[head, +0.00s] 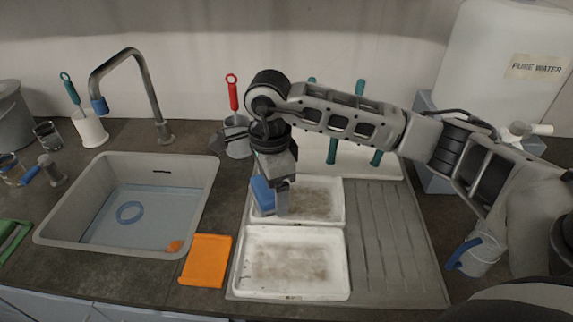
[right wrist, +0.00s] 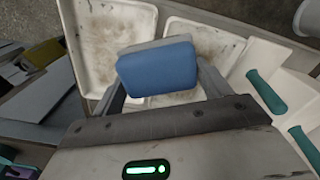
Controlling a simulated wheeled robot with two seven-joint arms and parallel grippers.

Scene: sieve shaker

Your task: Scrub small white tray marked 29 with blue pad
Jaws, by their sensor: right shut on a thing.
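My right gripper (head: 272,203) is shut on the blue pad (head: 262,195), which has a greyish layer on one side; the pad also shows between the fingers in the right wrist view (right wrist: 157,72). The gripper points down over the left part of the rear white tray (head: 318,198). I cannot tell whether the pad touches that tray. A front white tray (head: 292,288) lies just before it. Both trays have brownish dirt on their floors. No number is legible on either tray, so I cannot tell which is 29. My left gripper is not in view.
The trays lie on a grey ribbed drainboard (head: 390,240). White pieces with teal handles (head: 334,140) stand behind the trays. A white water container (head: 500,70) stands back right.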

